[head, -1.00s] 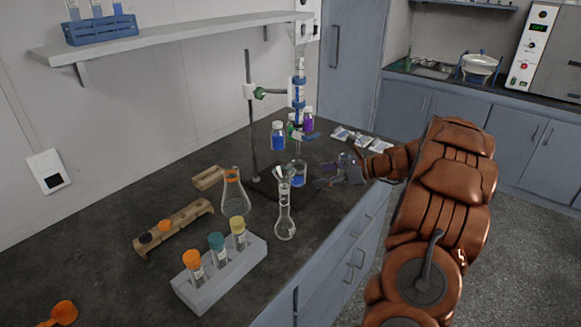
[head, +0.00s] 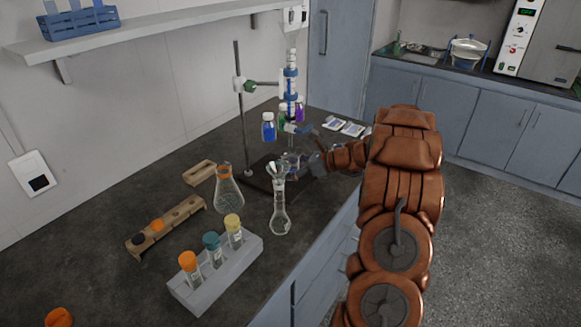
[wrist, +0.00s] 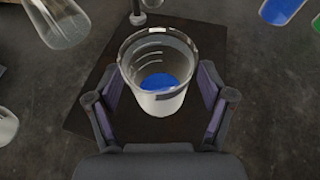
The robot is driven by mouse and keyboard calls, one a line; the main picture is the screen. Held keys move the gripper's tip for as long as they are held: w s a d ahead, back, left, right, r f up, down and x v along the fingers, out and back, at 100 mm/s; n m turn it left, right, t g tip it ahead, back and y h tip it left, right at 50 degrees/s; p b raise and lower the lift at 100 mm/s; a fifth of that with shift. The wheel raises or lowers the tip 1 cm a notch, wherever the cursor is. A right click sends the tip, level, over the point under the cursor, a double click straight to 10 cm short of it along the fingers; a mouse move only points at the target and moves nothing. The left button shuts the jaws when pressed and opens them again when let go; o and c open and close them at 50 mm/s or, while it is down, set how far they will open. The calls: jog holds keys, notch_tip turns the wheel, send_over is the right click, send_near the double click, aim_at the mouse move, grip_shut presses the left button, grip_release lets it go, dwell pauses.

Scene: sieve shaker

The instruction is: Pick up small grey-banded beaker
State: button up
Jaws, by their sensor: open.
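My gripper (wrist: 161,98) is open, with one finger on each side of the beaker. Gaps show between the fingers and the glass. In the head view my gripper (head: 309,152) is at the burette stand, and the beaker (head: 291,162) is mostly hidden behind the volumetric flask and my gripper.
A volumetric flask (head: 280,212) with a funnel and an orange-banded flask (head: 228,190) stand in front of the stand. The burette (head: 290,88) hangs above the beaker. Blue (head: 268,128) and purple bottles stand behind. A vial rack (head: 215,272) is at the front.

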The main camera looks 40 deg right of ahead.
jog(key=shift+c, duration=0.3)
jog(key=c, duration=1.2)
jog(key=shift+w+r+b, duration=0.1)
jog(key=shift+r+b, duration=0.15)
jog(key=shift+b, duration=0.05)
jog(key=shift+c, duration=0.2)
